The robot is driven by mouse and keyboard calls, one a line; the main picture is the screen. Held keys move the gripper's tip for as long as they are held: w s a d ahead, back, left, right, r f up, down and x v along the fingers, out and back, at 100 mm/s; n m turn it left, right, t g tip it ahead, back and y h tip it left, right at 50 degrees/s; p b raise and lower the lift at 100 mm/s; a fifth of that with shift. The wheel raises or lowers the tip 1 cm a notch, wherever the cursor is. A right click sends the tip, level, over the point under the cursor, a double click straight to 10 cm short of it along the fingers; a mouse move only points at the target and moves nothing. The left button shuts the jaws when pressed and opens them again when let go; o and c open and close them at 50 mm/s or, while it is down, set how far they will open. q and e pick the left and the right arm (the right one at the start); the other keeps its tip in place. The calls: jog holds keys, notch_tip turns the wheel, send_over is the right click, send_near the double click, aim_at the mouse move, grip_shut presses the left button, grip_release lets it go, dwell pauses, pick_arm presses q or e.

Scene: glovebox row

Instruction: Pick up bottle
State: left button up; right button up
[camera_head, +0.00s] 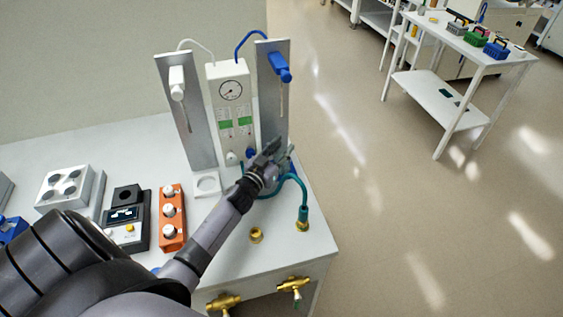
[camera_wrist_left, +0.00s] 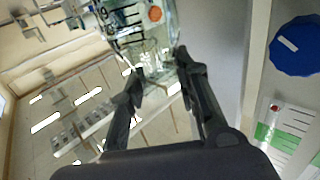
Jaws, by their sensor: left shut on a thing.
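In the left wrist view a clear, see-through bottle (camera_wrist_left: 146,32) with an orange round mark shows at the top, between and beyond the fingertips. My left gripper (camera_wrist_left: 160,68) is shut on it. In the head view my left gripper (camera_head: 272,156) is over the right part of the bench, in front of the right metal panel. The gripper mostly hides the bottle there; only a faint pale-green edge shows beside the fingers. My right gripper is not in view.
The gauge panel (camera_head: 230,92) and the metal panel with the blue valve (camera_head: 273,100) stand close behind the gripper. A teal hose (camera_head: 304,202) curves beside it. An orange block (camera_head: 172,220) and a black device (camera_head: 127,215) stand left. Open floor lies right.

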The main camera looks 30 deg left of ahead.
pick_arm(q)
grip_shut()
jog(key=shift+r, duration=0.2)
dwell(0.5)
